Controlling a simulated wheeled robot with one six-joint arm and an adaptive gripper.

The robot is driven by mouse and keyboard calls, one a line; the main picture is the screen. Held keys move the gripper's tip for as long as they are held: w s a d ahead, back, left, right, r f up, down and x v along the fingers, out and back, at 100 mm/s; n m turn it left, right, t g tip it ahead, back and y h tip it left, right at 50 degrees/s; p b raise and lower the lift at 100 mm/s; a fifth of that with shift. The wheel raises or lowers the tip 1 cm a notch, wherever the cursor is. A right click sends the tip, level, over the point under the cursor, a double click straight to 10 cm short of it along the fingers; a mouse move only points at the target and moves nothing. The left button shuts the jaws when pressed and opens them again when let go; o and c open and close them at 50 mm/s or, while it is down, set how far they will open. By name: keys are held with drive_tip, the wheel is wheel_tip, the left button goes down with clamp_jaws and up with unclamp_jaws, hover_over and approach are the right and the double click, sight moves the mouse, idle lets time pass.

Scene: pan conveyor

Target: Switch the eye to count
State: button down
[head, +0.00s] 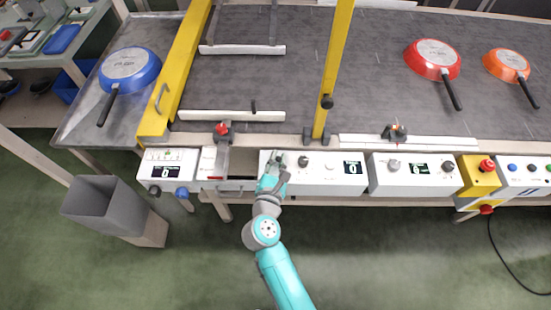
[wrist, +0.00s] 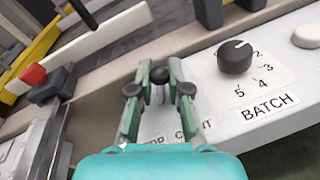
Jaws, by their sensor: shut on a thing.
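My gripper (wrist: 158,92) is shut on a small dark-topped switch (wrist: 157,74) on a white control box (wrist: 205,85). In the wrist view its teal fingers stand on both sides of the switch and hide most of it. Below it, a partly covered label (wrist: 192,131) reads like "COUNT"; another to its left ends in "OP". Which way the switch leans, I cannot tell. In the head view my gripper (head: 279,162) is at the left end of the same box (head: 325,180).
A batch knob (wrist: 235,57) with numbers around it sits right of my gripper. A yellow post (head: 335,65) rises behind the box.

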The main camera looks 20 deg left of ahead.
drive_tip(key=shift+d+m, duration=0.15)
drive_tip(key=shift+m, duration=0.35)
drive_tip(key=c, duration=1.1)
unclamp_jaws()
drive_tip(key=shift+f, duration=0.1)
